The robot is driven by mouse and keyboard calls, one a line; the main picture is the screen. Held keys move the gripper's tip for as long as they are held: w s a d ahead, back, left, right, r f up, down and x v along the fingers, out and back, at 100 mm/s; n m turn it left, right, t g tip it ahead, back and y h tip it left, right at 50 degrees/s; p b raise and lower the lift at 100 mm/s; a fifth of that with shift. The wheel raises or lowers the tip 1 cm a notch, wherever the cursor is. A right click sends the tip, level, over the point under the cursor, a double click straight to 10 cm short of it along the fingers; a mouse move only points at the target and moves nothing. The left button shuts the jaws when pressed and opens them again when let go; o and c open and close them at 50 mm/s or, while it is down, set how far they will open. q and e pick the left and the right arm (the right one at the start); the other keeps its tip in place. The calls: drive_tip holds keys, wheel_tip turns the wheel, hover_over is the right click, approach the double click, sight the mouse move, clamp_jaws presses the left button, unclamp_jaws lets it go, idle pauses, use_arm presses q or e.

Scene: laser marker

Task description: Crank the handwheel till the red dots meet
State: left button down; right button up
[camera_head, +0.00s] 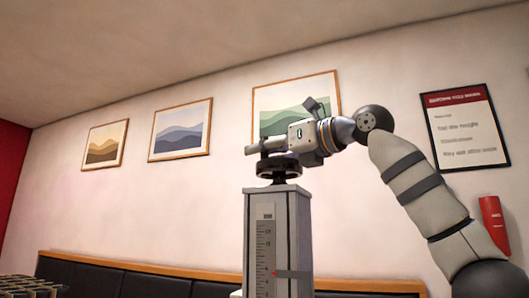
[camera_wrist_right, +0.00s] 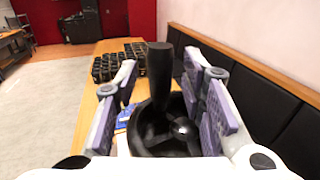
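A grey column (camera_head: 303,235) carries a dark handwheel (camera_head: 278,170) on top and a ruled scale (camera_head: 265,240) on its front. One red dot (camera_head: 274,273) shows by the scale, next to a dark pointer bar (camera_head: 295,274). I cannot make out a second dot. My right gripper (camera_head: 262,148) is at the top of the handwheel. In the right wrist view, the wheel's upright black handle (camera_wrist_right: 160,75) stands between the two fingers, with gaps on both sides, so the gripper is open around it. The wheel rim (camera_wrist_right: 140,125) lies beyond the fingers. My left gripper is not in view.
A wooden table (camera_wrist_right: 92,120) holds dark gridded trays (camera_wrist_right: 118,62) and a blue item (camera_wrist_right: 126,117). A black padded bench (camera_head: 150,282) runs along the wall. Framed pictures, a red-headed notice (camera_head: 465,128) and a red extinguisher (camera_head: 492,220) are on the wall.

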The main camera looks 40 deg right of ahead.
clamp_jaws()
drive_tip(key=shift+h, duration=0.3)
drive_tip(key=m+h, duration=0.2)
drive_tip(key=h, duration=0.2)
drive_tip(key=shift+w+d+m, duration=0.2)
drive_tip(key=shift+w+m, duration=0.05)
drive_tip(key=shift+m, duration=0.15)
drive_tip(key=m+h, duration=0.1)
drive_tip(key=h, duration=0.1)
drive_tip(key=m+h, duration=0.1)
drive_tip(key=m+g+h, duration=0.1)
drive_tip(key=h, duration=0.1)
drive_tip(key=shift+w+d+m+h, duration=0.25)
drive_tip(key=shift+d+m+h, duration=0.05)
drive_tip(key=shift+d, duration=0.05)
drive_tip(key=m+g+h, duration=0.1)
drive_tip(key=m+h, duration=0.1)
drive_tip(key=h, duration=0.1)
drive_tip(key=d+m+g+h, duration=0.1)
drive_tip(key=m+g+h, duration=0.1)
drive_tip(key=shift+w+r+m+g+h, duration=0.1)
drive_tip(key=shift+w+m+g+h, duration=0.05)
drive_tip(key=shift+m+g+h, duration=0.2)
drive_tip(key=shift+d+m+g+h, duration=0.3)
drive_tip(key=shift+m+g+h, duration=0.5)
drive_tip(key=shift+g, duration=0.2)
drive_tip(key=shift+d+m+g+h, duration=0.25)
drive_tip(key=shift+m+g+h, duration=0.5)
drive_tip(key=shift+g, duration=0.2)
